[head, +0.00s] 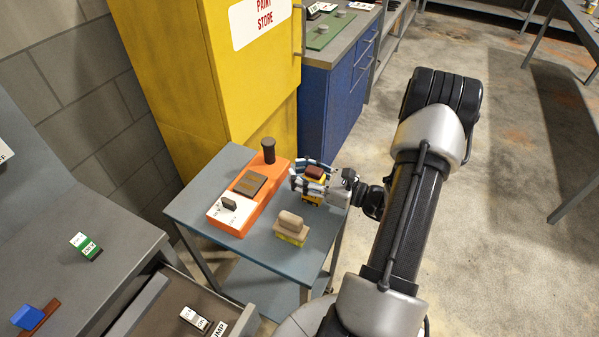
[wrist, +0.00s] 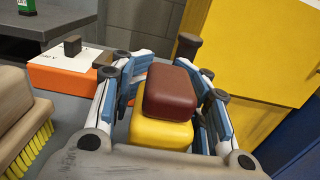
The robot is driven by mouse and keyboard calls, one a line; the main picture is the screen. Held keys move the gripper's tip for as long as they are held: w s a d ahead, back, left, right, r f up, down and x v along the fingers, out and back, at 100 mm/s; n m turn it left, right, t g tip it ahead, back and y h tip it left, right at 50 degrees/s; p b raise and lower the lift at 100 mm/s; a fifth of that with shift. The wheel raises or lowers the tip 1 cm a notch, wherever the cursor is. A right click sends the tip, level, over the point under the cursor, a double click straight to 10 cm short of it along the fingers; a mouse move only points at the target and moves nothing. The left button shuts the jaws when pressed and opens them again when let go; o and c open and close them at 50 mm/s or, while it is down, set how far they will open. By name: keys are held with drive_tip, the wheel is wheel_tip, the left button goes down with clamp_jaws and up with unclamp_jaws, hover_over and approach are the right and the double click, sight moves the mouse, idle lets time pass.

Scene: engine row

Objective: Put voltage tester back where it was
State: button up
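My gripper (head: 306,176) is over the small table, with its fingers on both sides of a yellow block with a dark red top (head: 316,171). This block also shows in the wrist view (wrist: 168,112), filling most of the space between the blue finger pads. I cannot tell whether the pads press on it, nor whether it rests on the table. No thing is clearly marked as the voltage tester. A small green and white item (head: 86,246) lies on the grey bench at left. A small white and dark item (head: 195,318) lies in the open drawer below.
The small grey table (head: 272,262) bears an orange unit (head: 238,222) with a white plate and dark parts, and a tan brush (head: 291,226) with yellow bristles. A yellow cabinet (head: 190,75) and blue cabinet (head: 325,115) stand behind. A blue item (head: 28,316) is on the bench.

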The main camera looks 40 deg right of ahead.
sight(324, 181)
drive_tip(key=shift+o, duration=1.4)
drive_tip(key=shift+r, duration=0.1)
drive_tip(key=shift+r, duration=0.15)
drive_tip(key=p+v, duration=0.2)
drive_tip(key=v, duration=1)
drive_tip(key=shift+p, duration=0.35)
